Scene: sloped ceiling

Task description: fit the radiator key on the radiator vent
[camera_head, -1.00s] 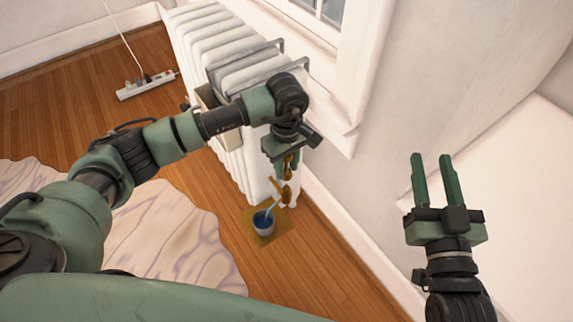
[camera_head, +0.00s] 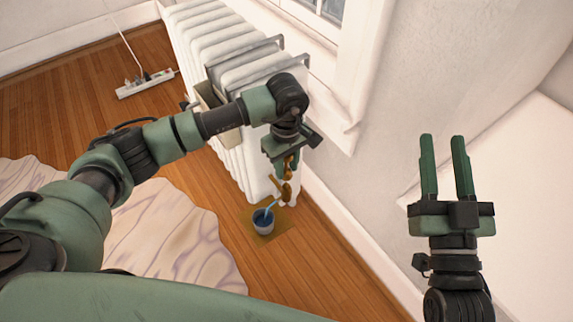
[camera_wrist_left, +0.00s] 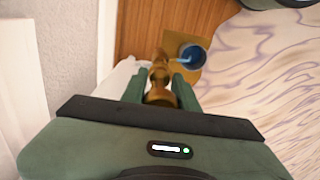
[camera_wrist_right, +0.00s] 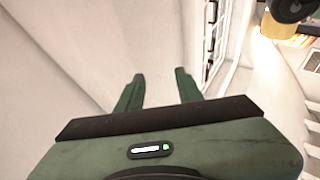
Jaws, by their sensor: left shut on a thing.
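My left gripper (camera_head: 285,168) is shut on a brass radiator key (camera_head: 288,168) at the near end of the white radiator (camera_head: 230,50). The key also shows between the fingers in the left wrist view (camera_wrist_left: 160,80). Brass-coloured parts show just below the fingers, by the radiator's end. The vent itself is hidden or too small to make out, so I cannot tell whether the key touches it. My right gripper (camera_head: 446,168) is open and empty, raised in front of the wall at the right; its spread fingers show in the right wrist view (camera_wrist_right: 158,92).
A blue cup (camera_head: 263,221) stands on a brown mat (camera_head: 268,236) on the floor below the key. A pale cloth (camera_head: 150,235) covers floor at the left. The window wall borders the radiator's right side.

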